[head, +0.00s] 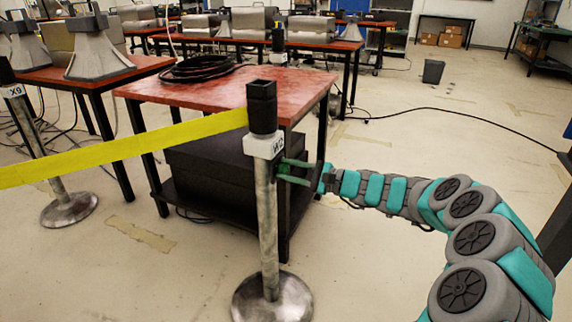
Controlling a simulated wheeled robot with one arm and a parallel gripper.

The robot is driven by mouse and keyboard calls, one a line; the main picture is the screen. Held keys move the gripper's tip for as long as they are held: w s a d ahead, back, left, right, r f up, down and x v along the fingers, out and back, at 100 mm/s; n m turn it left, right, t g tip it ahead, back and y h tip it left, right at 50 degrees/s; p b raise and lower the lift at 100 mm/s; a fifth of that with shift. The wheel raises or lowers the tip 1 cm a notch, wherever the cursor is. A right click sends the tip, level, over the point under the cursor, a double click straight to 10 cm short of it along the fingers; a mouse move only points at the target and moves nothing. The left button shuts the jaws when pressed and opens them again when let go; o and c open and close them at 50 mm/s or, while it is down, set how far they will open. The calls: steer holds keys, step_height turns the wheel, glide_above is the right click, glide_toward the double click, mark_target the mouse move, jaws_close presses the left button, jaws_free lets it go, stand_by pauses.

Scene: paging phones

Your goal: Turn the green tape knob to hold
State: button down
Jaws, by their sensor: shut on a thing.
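A grey metal barrier post (267,225) with a black head (262,108) stands in the middle of the head view on a round base. A yellow tape (120,149) runs from the head to the left edge. The green tape knob (294,181) sticks out on the right side of the post, just below a white label (265,147). My gripper (312,176) reaches in from the right and is shut on the knob. The fingers are small and partly merge with the dark table behind, and the knob's exact setting is too small to read.
A red-topped table (215,88) with coiled black cable (196,68) and a dark box (205,172) below stands close behind the post. Another post (62,190) stands at left. The floor at right has a black cable (440,109) and a bin (433,72).

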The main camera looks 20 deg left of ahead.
steer(key=shift+m, duration=0.4)
steer(key=c, duration=0.5)
jaws_free()
steer(key=d, duration=0.8)
steer(key=shift+s+b, duration=0.3)
steer(key=shift+b, duration=0.05)
